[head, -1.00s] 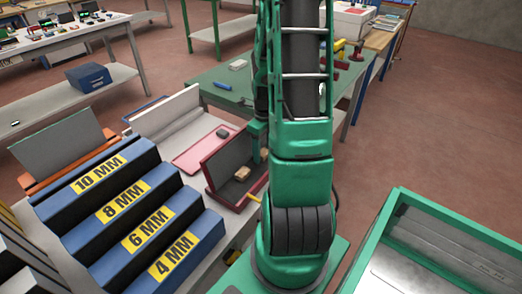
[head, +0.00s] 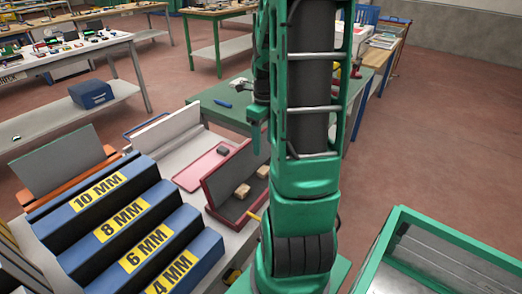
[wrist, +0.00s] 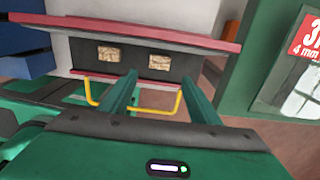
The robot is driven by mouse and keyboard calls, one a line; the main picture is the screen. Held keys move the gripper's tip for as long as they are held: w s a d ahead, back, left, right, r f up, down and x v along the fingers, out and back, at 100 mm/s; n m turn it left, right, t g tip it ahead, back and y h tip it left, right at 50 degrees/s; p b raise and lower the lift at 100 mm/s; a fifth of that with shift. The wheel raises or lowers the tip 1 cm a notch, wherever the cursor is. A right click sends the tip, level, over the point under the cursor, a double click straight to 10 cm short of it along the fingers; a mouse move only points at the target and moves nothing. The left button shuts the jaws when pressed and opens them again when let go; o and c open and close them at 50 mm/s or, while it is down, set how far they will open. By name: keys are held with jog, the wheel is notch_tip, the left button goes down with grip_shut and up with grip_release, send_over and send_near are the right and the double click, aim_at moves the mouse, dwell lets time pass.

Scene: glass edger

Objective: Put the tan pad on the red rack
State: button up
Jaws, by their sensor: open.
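The red rack (head: 208,187) has red edges and a dark inner face. It stands on the pale bench left of my arm. Two small tan pads rest in it, apart: a nearer one (head: 242,190) and a farther one (head: 263,171). In the wrist view, the rack (wrist: 150,32) lies ahead, with one pad (wrist: 108,54) at left and another (wrist: 159,62) toward the middle. They look alike. My gripper (wrist: 160,82) is open and empty, its green fingers pointing at the rack. In the head view, my gripper (head: 256,150) hangs above the rack, clear of both pads.
A pink tray (head: 190,178) with a dark grey block (head: 222,150) lies behind the rack. A blue stepped rack (head: 130,235) labelled by thickness stands at left. A green-rimmed tank (head: 425,225) is at right. Yellow hooks (wrist: 92,97) stick out from the red rack's front.

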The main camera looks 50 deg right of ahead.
jog(key=s+a+r+n, duration=0.4)
jog(key=s+a+n, duration=0.3)
jog(key=n, duration=0.7)
jog(key=s+a+r+n, duration=0.4)
jog(key=a+n, duration=0.5)
jog(key=n, duration=0.5)
jog(key=s, duration=0.2)
jog(key=shift+s+a+r+n, duration=0.25)
jog(key=shift+s+a+n, duration=0.05)
jog(key=shift+s+a, duration=0.1)
